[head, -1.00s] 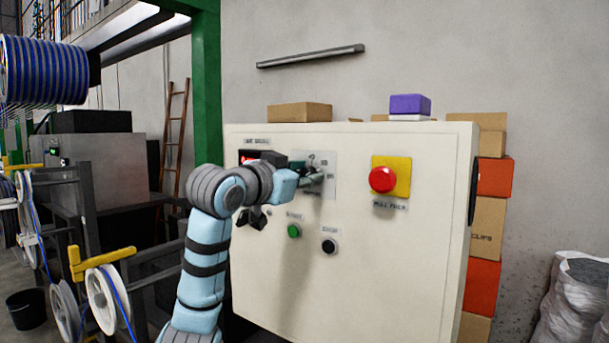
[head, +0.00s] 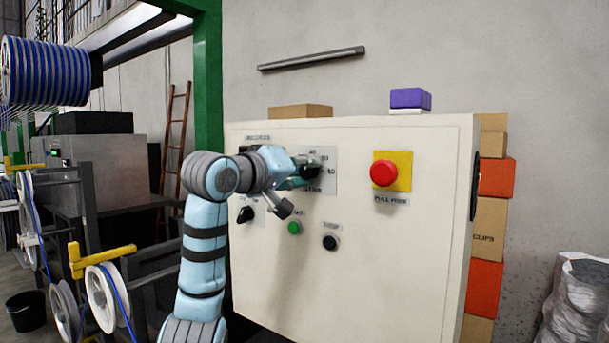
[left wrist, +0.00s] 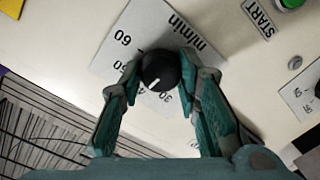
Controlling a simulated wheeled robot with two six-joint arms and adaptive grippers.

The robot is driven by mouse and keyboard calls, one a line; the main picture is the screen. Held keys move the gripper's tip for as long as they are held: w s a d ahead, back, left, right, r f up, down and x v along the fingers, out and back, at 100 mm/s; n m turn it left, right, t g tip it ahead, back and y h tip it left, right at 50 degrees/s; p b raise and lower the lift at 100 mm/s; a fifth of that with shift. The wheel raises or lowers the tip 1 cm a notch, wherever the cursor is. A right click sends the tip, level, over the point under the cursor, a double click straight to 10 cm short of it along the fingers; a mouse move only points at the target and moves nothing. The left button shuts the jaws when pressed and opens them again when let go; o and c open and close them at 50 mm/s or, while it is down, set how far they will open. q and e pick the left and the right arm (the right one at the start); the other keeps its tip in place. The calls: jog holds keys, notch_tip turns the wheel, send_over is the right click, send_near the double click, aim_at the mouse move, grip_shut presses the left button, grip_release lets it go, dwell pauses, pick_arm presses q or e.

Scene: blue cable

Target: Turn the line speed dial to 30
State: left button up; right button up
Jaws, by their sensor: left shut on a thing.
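The line speed dial is a black knob (left wrist: 160,70) with a white pointer mark, on a pale scale plate (left wrist: 118,40) printed with numbers and "m/min". In the left wrist view the pointer aims between the 40 and the 30. My left gripper (left wrist: 160,76) has its fingers on both sides of the knob and is shut on it. In the head view, the left gripper (head: 302,174) reaches the plate (head: 328,160) from the left and partly covers the knob. My right gripper is in neither view.
The white cabinet (head: 400,260) also carries a red mushroom button (head: 383,173) on yellow, a green button (head: 294,228), a black button (head: 330,243) and a black switch (head: 246,214). Cable reels (head: 102,290) stand at left. My arm hides the panel's upper-left display.

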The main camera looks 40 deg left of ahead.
pick_arm(q)
jog(key=n+b, duration=0.2)
jog(key=n, duration=0.2)
jog(key=shift+a+f, duration=0.1)
jog(key=n+b, duration=0.1)
jog(key=n, duration=0.1)
jog(key=n+b, duration=0.1)
jog(key=n, duration=0.2)
jog(key=shift+t+h+b, duration=0.3)
jog(key=shift+h, duration=0.1)
jog(key=shift+n, duration=0.3)
jog(key=o, duration=1.2)
jog(key=shift+s, duration=0.1)
jog(key=shift+c, duration=0.2)
jog(key=s, duration=1.2)
jog(key=shift+d+r, duration=0.25)
jog(key=shift+d, duration=0.1)
jog(key=shift+w, duration=0.1)
